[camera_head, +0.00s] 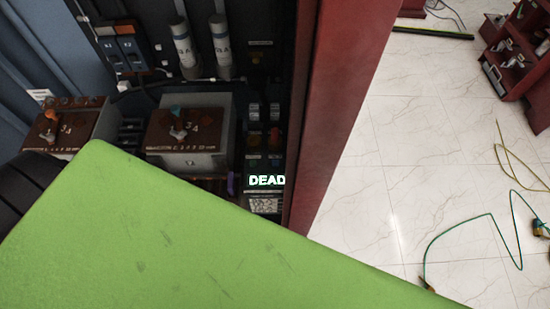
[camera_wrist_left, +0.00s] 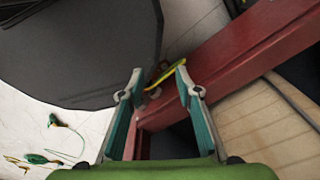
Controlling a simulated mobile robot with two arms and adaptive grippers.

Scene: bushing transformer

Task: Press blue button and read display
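A lit display (camera_head: 267,181) reads "DEAD" in the head view, low in the dark cabinet beside its red side post. A group of small coloured buttons or lamps (camera_head: 264,148) sits just above it. They are dim and small, and I cannot tell for certain which one is the blue button. My left gripper (camera_wrist_left: 159,70) is open in the left wrist view, with its fingers spread and nothing held between them. A red beam (camera_wrist_left: 240,60) lies beyond and beside the fingers. Neither gripper shows in the head view, and my right gripper is in no view.
Two boxes with brown tops and knobs, one left (camera_head: 70,122) and one middle (camera_head: 188,130), stand in the cabinet. A large green surface covers the head view's lower left. A red post (camera_head: 335,100) borders the cabinet. Cables (camera_head: 485,215) lie on the tiled floor.

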